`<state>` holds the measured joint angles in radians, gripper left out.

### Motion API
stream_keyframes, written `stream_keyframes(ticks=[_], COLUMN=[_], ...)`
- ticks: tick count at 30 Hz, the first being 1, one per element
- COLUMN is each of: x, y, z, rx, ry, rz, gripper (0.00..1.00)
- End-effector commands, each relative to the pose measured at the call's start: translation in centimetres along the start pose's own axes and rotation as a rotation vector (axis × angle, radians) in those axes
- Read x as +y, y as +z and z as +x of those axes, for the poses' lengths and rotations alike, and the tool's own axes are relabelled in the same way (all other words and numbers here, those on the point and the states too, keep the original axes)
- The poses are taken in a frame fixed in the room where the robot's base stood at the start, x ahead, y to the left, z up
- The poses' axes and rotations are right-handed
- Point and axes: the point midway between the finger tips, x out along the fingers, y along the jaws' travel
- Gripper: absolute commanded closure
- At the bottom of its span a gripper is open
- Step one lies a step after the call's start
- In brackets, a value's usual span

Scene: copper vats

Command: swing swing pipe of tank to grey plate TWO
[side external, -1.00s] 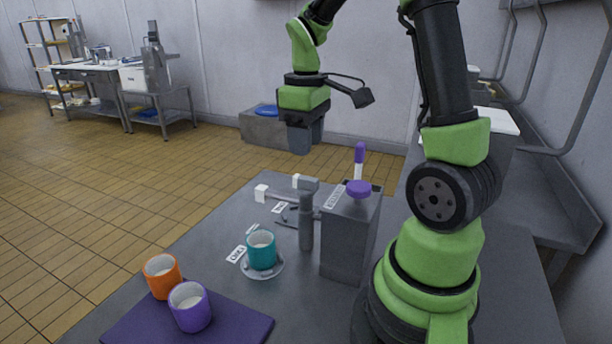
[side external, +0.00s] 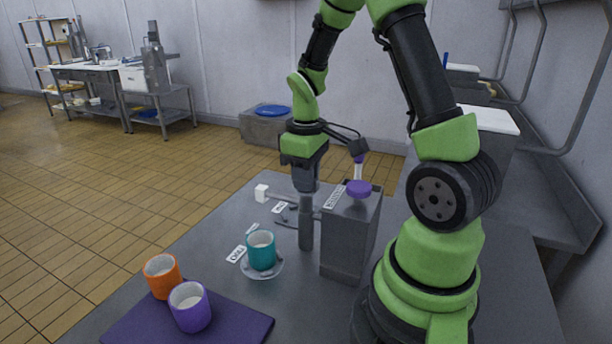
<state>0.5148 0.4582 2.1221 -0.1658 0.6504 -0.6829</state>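The tank (side external: 347,240) is a grey box with a purple cap (side external: 359,188), standing on the table beside my arm. Its swing pipe has an upright grey post (side external: 306,226) to the left of the tank. My gripper (side external: 305,190) points down at the top of this post, and its fingers hide the post's upper end. I cannot tell whether they are open, shut or touching it. A small white label (side external: 279,208) lies left of the post, too small to read surely. Another label (side external: 236,254) lies by a teal cup (side external: 261,250) on a grey plate (side external: 277,268).
An orange cup (side external: 162,276) and a purple cup (side external: 189,306) stand at the front left, the purple one on a dark purple mat (side external: 240,328). A white block (side external: 262,192) is at the far left. A purple-topped upright piece rises behind the tank.

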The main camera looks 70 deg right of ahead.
Motion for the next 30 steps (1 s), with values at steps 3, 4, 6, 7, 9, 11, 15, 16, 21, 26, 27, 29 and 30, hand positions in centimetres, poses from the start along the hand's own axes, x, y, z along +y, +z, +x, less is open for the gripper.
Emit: stream_keyframes(ticks=[3, 4, 6, 7, 9, 11, 15, 16, 21, 26, 27, 29, 30], x=[0.00, 0.00, -0.01, -0.01, -0.01, -0.01, -0.01, -0.01, 0.00, 0.00, 0.00, 0.00, 0.00], y=[-0.01, -0.01, -0.01, -0.01, -0.01, -0.01, -0.01, -0.01, 0.00, 0.00, 0.00, 0.00, 0.00], z=[-0.02, -0.03, -0.03, -0.03, -0.04, -0.04, -0.04, -0.04, -0.04, -0.05, -0.05, -0.05, -0.05], rx=[0.000, 0.000, 0.000, 0.000, 0.000, 0.000, 0.000, 0.000, -0.001, -0.001, -0.001, -0.001, -0.001], ry=[0.000, 0.000, 0.000, 0.000, 0.000, 0.000, 0.000, 0.000, 0.000, 0.000, 0.000, 0.000, 0.000], rz=[0.000, 0.000, -0.001, -0.003, -0.011, -0.024, -0.077, -0.094, -0.217, -0.364, -0.403, -0.459, -0.497], gripper=[1.00, 1.00, 1.00, 1.00, 1.00, 1.00, 1.00, 1.00, 1.00, 1.00, 1.00, 1.00, 1.00])
